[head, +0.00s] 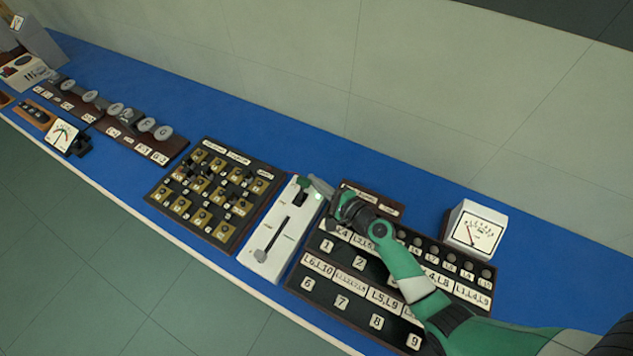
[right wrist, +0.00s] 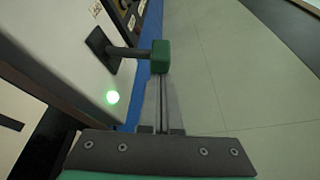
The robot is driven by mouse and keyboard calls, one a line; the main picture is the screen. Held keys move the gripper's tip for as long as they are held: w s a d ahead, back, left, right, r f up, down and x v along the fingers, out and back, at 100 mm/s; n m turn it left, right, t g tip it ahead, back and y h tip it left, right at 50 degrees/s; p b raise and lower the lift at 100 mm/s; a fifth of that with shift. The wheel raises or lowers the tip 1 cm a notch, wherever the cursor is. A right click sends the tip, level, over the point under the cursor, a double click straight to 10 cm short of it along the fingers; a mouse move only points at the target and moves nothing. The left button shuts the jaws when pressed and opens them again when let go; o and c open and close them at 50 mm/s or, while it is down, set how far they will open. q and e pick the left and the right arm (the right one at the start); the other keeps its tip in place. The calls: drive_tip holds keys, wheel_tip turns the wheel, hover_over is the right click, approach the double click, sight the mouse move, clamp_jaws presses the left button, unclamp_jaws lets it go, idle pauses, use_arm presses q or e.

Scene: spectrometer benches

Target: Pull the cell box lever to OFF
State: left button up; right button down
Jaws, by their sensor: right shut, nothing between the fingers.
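The white cell box (head: 285,232) stands on the blue bench, left of my right arm in the head view. Its lever is a dark stem with a green knob (right wrist: 160,57), sticking out from the white face in the right wrist view. A green light (right wrist: 112,97) glows on the box near the lever. My right gripper (right wrist: 161,78) is shut and empty, its fingertips right at the green knob; I cannot tell if they touch it. In the head view my right gripper (head: 321,187) is at the box's upper end, partly hiding the lever. My left gripper is not in view.
A numbered, labelled dark panel (head: 337,303) lies under my right arm. A dark board with brass blocks (head: 213,190) is left of the box. A white meter (head: 474,230) stands at right. The bench behind the box is clear blue surface, up to the wall.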

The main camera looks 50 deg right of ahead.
sight(303, 183)
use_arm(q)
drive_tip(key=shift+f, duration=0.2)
use_arm(e)
drive_tip(key=shift+a, duration=0.1)
drive_tip(key=shift+s+a+r+n+b, duration=0.1)
drive_tip(key=shift+a+r+n+b, duration=0.15)
drive_tip(key=shift+n, duration=0.35)
drive_tip(key=shift+s+a+r, duration=0.15)
drive_tip(key=shift+a+r, duration=0.15)
drive_tip(key=shift+a, duration=0.3)
drive_tip(key=shift+s+a+r+n+t+b, duration=0.1)
drive_tip(key=shift+a+n+t+b, duration=0.15)
drive_tip(key=shift+a+n, duration=0.1)
drive_tip(key=shift+s+a+r+n+t+b, duration=0.1)
drive_tip(key=shift+a+n+t+b, duration=0.05)
drive_tip(key=shift+a+n+t, duration=0.15)
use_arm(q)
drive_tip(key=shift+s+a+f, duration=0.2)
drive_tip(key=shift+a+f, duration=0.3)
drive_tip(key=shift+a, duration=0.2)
use_arm(e)
drive_tip(key=shift+s+a, duration=0.2)
drive_tip(key=shift+a, duration=0.7)
drive_tip(key=shift+a, duration=0.15)
drive_tip(key=shift+s, duration=0.1)
